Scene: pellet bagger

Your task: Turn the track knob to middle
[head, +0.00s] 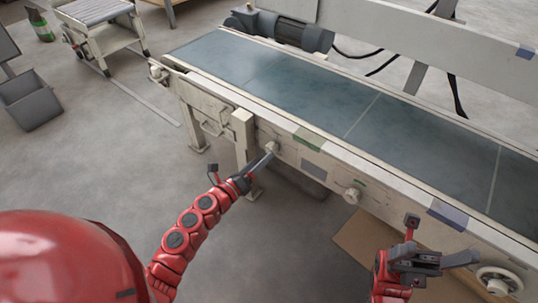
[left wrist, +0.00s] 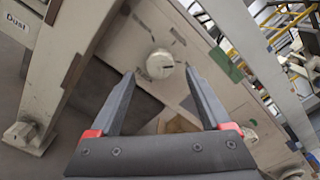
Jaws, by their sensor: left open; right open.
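The pale round knob (head: 272,147) sits on the side panel of the conveyor. In the left wrist view the knob (left wrist: 160,63) faces me, with a dark pointer line on it and short dark marks on the panel around it. Which mark the pointer meets is hard to tell. My left gripper (head: 266,156) is open at the knob. In the left wrist view its fingers appear on either side of the knob, with a gap to each; contact is not visible. My right gripper (head: 455,262) is open and empty near the conveyor's right part.
A second pale knob (head: 352,194) is further right on the same panel, and a handwheel (head: 500,279) is at lower right. The conveyor belt (head: 300,95) is empty. A cardboard piece (head: 362,243) lies below. A grey bin (head: 30,100) stands at left; the floor between is clear.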

